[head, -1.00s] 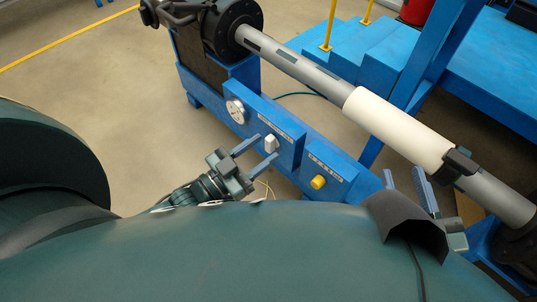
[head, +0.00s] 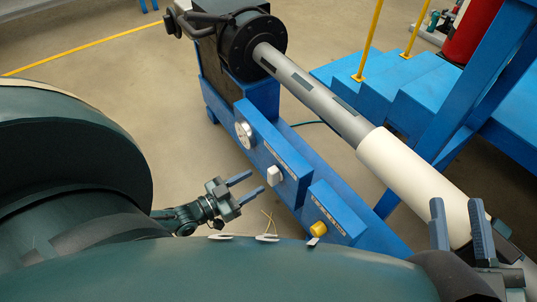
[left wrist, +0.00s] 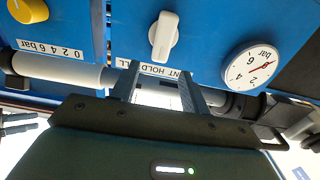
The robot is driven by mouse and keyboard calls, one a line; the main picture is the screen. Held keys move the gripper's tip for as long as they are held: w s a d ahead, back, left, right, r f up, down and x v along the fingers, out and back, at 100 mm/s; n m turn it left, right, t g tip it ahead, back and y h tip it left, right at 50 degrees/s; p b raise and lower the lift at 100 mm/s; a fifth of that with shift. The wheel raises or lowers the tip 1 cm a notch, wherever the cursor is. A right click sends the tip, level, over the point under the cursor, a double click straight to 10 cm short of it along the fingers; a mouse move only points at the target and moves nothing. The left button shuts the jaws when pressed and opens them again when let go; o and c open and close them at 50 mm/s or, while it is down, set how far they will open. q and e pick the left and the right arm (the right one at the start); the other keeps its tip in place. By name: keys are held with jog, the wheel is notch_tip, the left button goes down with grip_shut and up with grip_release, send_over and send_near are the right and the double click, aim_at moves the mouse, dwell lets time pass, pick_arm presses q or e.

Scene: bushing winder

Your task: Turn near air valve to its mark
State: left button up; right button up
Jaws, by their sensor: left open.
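The air valve, a white lever knob (head: 274,175), sits on the near face of the blue panel. In the left wrist view the lever (left wrist: 163,36) stands close to upright, slightly tilted, above a partly hidden label (left wrist: 160,71) reading upside down, with HOLD legible. My left gripper (head: 257,182) is open and empty, its fingertips short of the knob, apart from it. In the left wrist view its fingers (left wrist: 159,76) point toward the panel just below the lever. My right gripper (head: 457,202) is open, in front of the white sleeve on the shaft.
A round pressure gauge (head: 244,133) is left of the valve, and a yellow knob (head: 318,229) is right of it. The long shaft (head: 310,88) with a white sleeve (head: 405,180) runs above the panel. Blue steps (head: 380,85) stand behind. Open floor lies left of the panel.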

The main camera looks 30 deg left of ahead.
pick_arm(q)
jog(key=b+x, duration=0.1)
jog(key=x, duration=0.5)
pick_arm(e)
jog(key=shift+w+d+r+n+t+y, duration=0.1)
jog(key=shift+w+r+n+t+y, duration=0.2)
jog(key=shift+r+n+y, duration=0.25)
jog(key=shift+w+d+r+n+t+y, duration=0.15)
jog(key=shift+r+n+t+y, duration=0.15)
jog(key=shift+r, duration=0.4)
pick_arm(q)
jog(key=shift+d, duration=0.1)
jog(key=shift+c, duration=0.2)
pick_arm(e)
jog(key=shift+a, duration=0.1)
pick_arm(q)
jog(key=c, duration=0.9)
jog(key=shift+c, duration=0.2)
